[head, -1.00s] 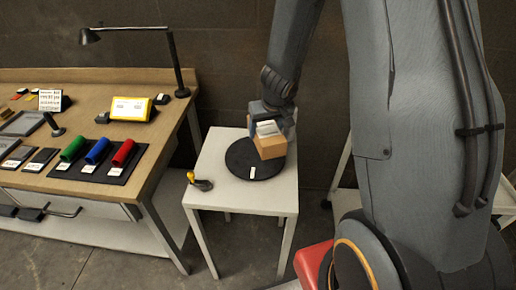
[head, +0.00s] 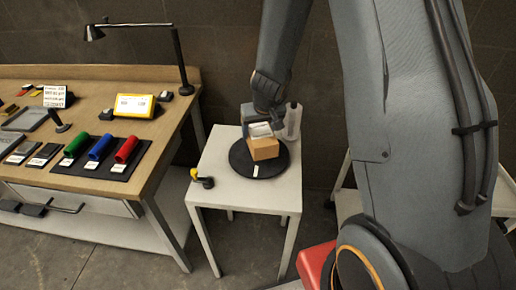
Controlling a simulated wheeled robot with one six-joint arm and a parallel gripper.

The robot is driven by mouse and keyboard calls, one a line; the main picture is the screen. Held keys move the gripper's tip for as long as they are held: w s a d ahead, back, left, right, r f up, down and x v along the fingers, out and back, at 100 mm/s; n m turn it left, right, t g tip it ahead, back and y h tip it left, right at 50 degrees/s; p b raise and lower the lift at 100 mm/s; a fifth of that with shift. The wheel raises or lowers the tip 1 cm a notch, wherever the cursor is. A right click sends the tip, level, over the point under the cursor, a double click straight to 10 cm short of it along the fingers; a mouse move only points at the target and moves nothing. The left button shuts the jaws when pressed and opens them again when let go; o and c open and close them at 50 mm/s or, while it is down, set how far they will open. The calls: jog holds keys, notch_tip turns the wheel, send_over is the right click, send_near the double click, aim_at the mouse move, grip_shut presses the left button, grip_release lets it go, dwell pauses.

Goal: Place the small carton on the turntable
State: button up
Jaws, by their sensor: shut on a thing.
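The small carton (head: 264,149) is a tan box with a white label on its top. It is over the black round turntable (head: 241,160), near the middle of the disc; I cannot tell whether its underside touches the disc. The turntable lies on a small white table and has a small white mark at its front edge. My gripper (head: 259,127) comes down from above and is shut on the carton. The gripper hides the carton's back part.
A pale bottle-like thing (head: 293,121) stands behind and right of the turntable. A yellow and black tool (head: 202,179) lies at the white table's (head: 236,194) left edge. A wooden workbench (head: 158,128) with green, blue and red rolls and a lamp (head: 180,62) stands left.

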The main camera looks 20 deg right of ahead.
jog(key=shift+f+b, duration=2.85)
jog(key=shift+b, duration=0.45)
jog(key=shift+f, duration=0.15)
jog(key=o, duration=1.4)
jog(key=p+v, duration=0.9)
jog(key=v, duration=0.3)
jog(key=shift+s+r+p, duration=0.1)
jog(key=shift+r+p, duration=0.15)
jog(key=shift+p, duration=0.15)
jog(key=s+r, duration=0.3)
jog(key=s, duration=0.2)
jog(key=s+r+g, duration=0.1)
jog(key=s+r, duration=0.2)
jog(key=s, duration=0.3)
jog(key=s+r+g, duration=0.1)
jog(key=s+r, duration=0.2)
jog(key=s, duration=0.2)
jog(key=shift+s+r, duration=0.2)
jog(key=shift+s, duration=0.05)
